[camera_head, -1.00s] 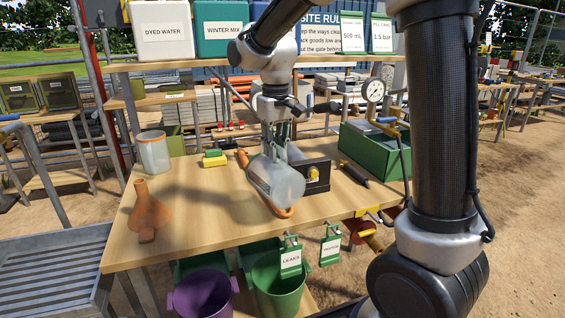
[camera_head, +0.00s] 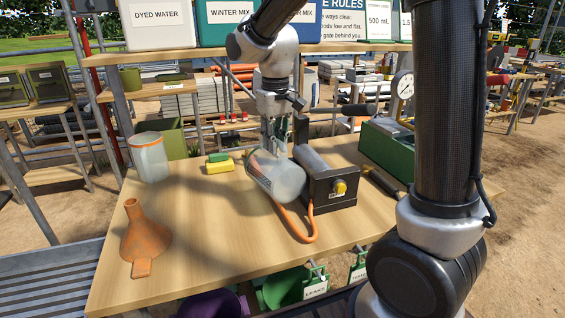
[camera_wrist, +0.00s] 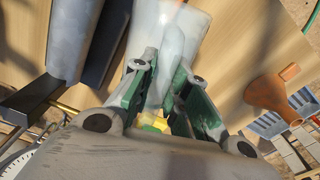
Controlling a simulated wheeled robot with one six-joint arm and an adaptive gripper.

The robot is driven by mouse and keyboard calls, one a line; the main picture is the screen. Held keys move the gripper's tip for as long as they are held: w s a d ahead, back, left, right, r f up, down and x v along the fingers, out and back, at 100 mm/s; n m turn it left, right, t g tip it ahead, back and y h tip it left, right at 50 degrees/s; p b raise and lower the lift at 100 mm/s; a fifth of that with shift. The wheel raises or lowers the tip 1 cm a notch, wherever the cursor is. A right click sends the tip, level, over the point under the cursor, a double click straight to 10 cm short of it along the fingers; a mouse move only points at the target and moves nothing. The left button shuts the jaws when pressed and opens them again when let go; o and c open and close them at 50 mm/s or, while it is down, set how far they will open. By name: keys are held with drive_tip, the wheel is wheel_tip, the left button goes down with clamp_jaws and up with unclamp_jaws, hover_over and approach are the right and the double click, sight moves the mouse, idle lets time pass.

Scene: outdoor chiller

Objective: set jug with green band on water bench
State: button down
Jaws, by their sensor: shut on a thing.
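My gripper (camera_head: 277,148) is shut on a translucent pale jug (camera_head: 275,180), held tilted over the wooden bench (camera_head: 205,235). In the wrist view the jug (camera_wrist: 168,45) sits between the fingers and reaches away from them.
An orange funnel (camera_head: 145,238) lies front left; a yellow-green sponge (camera_head: 219,164) lies farther back. A green crate (camera_head: 388,153) stands right. The bench's left middle is clear.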

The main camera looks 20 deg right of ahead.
sight(275, 157)
drive_tip(key=shift+f, duration=2.65)
drive_tip(key=c, duration=1.4)
unclamp_jaws()
